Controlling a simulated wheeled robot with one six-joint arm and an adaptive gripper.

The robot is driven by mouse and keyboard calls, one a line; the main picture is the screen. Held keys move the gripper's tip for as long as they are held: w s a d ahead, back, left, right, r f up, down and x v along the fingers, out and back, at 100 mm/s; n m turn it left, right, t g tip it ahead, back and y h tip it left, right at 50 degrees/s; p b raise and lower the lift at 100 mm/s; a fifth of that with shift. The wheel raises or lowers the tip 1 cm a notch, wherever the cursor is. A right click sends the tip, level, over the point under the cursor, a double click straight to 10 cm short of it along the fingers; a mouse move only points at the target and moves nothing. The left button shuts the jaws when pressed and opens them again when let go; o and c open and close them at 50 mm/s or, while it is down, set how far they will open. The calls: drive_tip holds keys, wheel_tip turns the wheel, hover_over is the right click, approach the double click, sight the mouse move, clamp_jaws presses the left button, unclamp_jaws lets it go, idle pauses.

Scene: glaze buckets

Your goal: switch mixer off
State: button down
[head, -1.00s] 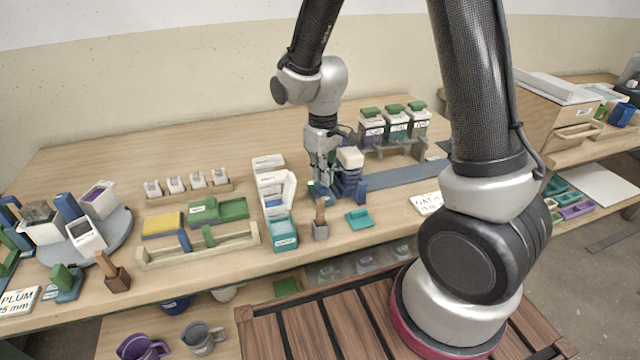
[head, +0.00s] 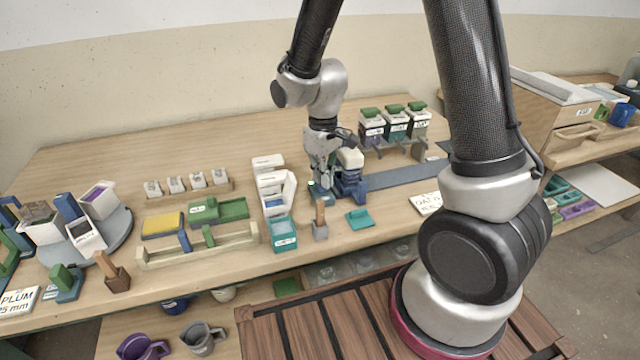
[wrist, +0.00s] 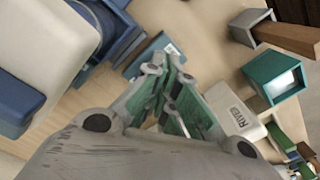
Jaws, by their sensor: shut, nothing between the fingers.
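The mixer (head: 350,180), a blue stand with a white head, stands on the bench near the middle of the head view. In the wrist view its white body (wrist: 45,40) and blue parts fill the upper left. My gripper (head: 320,192) is low beside the mixer's left side. In the wrist view my gripper (wrist: 172,75) is shut and empty, its green-padded fingers together. A small blue block with a pale label (wrist: 150,52) lies just beyond the fingertips, beside the mixer. I cannot tell whether the fingers touch it, and no switch position is readable.
A white holder (head: 275,185) and a teal-fronted box (head: 283,234) stand left of my gripper. Lidded jars (head: 396,125) stand on a rack behind right.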

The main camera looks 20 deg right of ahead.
drive_tip(key=shift+f, duration=0.85)
idle(0.3)
drive_tip(key=shift+r, duration=3.5)
drive_tip(key=shift+s+d, duration=0.15)
drive_tip(key=shift+s, duration=0.2)
drive_tip(key=s+d+r+m+t, duration=0.4)
drive_tip(key=s+d+r+m, duration=0.2)
drive_tip(key=s+d+r, duration=0.8)
drive_tip(key=s+r, duration=0.4)
drive_tip(key=shift+s+d+r, duration=0.15)
drive_tip(key=shift+d+r, duration=0.05)
drive_tip(key=shift+d, duration=0.1)
